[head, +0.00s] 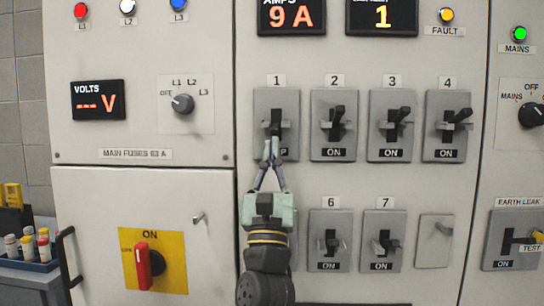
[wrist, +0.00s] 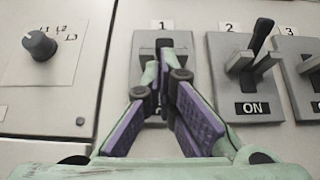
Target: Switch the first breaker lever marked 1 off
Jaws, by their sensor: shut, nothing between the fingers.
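The breaker marked 1 (head: 290,104) is at the left end of the upper row, a grey plate with a dark lever (head: 277,117). The plate also shows in the wrist view (wrist: 188,62), with its lever (wrist: 163,44) behind my fingers. My gripper (head: 271,147) is shut and empty, its fingertips pointing up at the lower part of this breaker. In the wrist view the fingertips (wrist: 164,68) overlap the lever's lower end; I cannot tell whether they touch it. The breaker's label is mostly covered; only a letter P shows in the head view.
Breakers 2 (head: 325,142), 3 (head: 381,142) and 4 (head: 436,142) stand close to the right, labelled ON. Breakers 6 (head: 321,253) and 7 (head: 375,253) are below, also ON. A selector knob (head: 182,104) is left. A red rotary switch (head: 143,266) is lower left.

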